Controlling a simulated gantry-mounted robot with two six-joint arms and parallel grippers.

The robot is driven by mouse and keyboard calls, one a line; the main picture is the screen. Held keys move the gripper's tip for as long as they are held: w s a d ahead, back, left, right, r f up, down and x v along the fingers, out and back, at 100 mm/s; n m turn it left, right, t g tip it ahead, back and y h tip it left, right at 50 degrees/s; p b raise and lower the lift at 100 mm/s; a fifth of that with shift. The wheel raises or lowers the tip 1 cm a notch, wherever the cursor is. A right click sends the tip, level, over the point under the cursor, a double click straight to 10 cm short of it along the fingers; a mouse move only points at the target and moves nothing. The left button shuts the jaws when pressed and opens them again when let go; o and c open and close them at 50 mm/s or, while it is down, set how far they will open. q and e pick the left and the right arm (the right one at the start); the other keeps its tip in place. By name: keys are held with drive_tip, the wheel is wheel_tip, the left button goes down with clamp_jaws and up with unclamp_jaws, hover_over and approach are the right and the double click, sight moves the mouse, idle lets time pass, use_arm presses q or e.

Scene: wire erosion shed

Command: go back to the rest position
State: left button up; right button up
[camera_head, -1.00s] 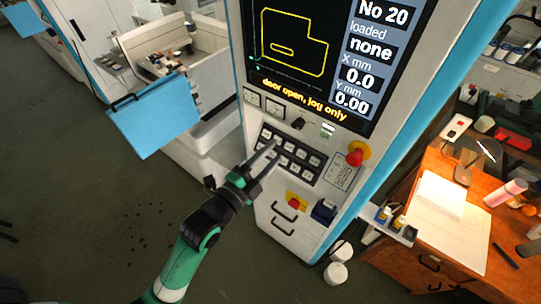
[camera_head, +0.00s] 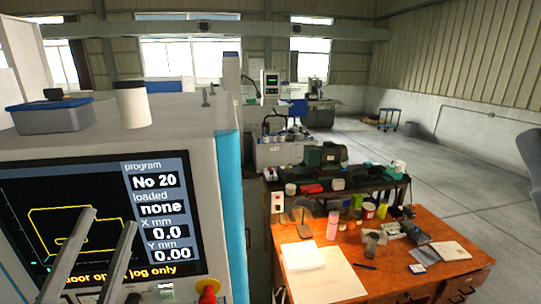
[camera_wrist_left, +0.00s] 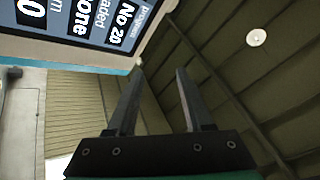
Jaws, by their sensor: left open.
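My left gripper (camera_head: 98,252) shows at the lower left of the head view, in front of the machine's screen (camera_head: 90,215). Its two fingers are apart, with nothing between them. In the left wrist view the same gripper (camera_wrist_left: 155,95) points up toward the ceiling, open and empty, with part of the screen (camera_wrist_left: 100,20) at the upper left. The screen reads program No 20, loaded none, X 0.0 and Y 0.00. The rest of the left arm is out of the head view. My right gripper is not in view.
A red stop button (camera_head: 208,291) sits below the screen. A box (camera_head: 50,116) and a white canister (camera_head: 131,104) stand on the machine. A wooden desk (camera_head: 420,262) with papers and a pink bottle (camera_head: 332,226) is at right.

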use_arm(q)
drive_tip(key=s+d+r+n+t+h, duration=0.1)
drive_tip(key=s+d+r+n, duration=0.1)
drive_tip(key=r+n, duration=0.3)
drive_tip(key=s+d+r+n+t+h, duration=0.1)
drive_tip(key=s+r+n, duration=0.3)
drive_tip(key=r, duration=0.5)
drive_tip(key=shift+s+d+n+t+h, duration=0.25)
drive_tip(key=shift+d+n+t+h, duration=0.15)
drive_tip(key=shift+n+h, duration=0.2)
